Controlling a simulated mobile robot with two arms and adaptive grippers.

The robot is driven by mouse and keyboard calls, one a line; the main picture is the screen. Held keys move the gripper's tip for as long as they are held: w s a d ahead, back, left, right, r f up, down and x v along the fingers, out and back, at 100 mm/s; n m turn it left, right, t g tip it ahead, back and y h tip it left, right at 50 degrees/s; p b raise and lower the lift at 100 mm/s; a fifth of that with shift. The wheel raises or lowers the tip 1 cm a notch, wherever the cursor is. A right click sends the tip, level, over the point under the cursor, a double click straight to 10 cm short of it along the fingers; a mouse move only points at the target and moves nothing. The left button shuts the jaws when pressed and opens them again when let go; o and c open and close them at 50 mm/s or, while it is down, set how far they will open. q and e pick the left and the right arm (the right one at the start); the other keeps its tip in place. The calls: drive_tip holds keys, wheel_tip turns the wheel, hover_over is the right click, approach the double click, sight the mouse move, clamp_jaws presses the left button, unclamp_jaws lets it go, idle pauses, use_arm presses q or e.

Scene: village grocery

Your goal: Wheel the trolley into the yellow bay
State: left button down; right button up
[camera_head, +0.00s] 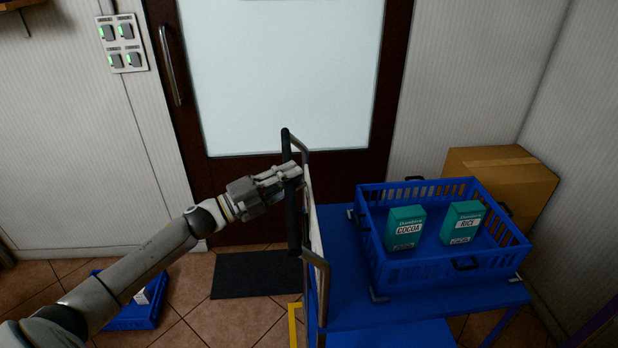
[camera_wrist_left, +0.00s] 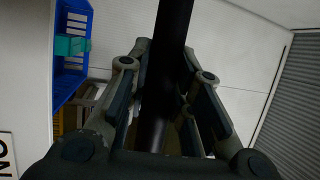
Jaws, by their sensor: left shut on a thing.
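The blue trolley (camera_head: 350,290) stands right of centre in the head view, with its upright black handle (camera_head: 292,225) on its left side. My left gripper (camera_head: 285,177) is shut on this handle near its upper part. In the left wrist view the fingers of my left gripper (camera_wrist_left: 165,105) lie on both sides of the black handle (camera_wrist_left: 172,40). A piece of yellow floor marking (camera_head: 293,328) shows just left of the trolley's lower edge. The rest of the bay is out of sight or hidden. My right gripper is not in view.
A blue crate (camera_head: 440,268) with a cocoa box (camera_head: 404,228) and a rice box (camera_head: 461,222) sits on the trolley. A cardboard box (camera_head: 510,180) is behind it by the wall. A door (camera_head: 290,75), dark mat (camera_head: 255,274) and blue floor crate (camera_head: 135,318) are nearby.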

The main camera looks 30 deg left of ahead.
use_arm(q)
drive_tip(key=shift+s+a+f, duration=0.1)
drive_tip(key=shift+s+a, duration=0.4)
drive_tip(key=shift+a, duration=0.2)
drive_tip(key=shift+s+a+f, duration=0.1)
drive_tip(key=shift+s+a, duration=0.35)
drive_tip(key=shift+a, duration=0.2)
drive_tip(key=c, duration=1.3)
unclamp_jaws()
drive_tip(key=shift+r, duration=0.1)
drive_tip(key=v, duration=1.2)
drive_tip(key=shift+a, duration=0.1)
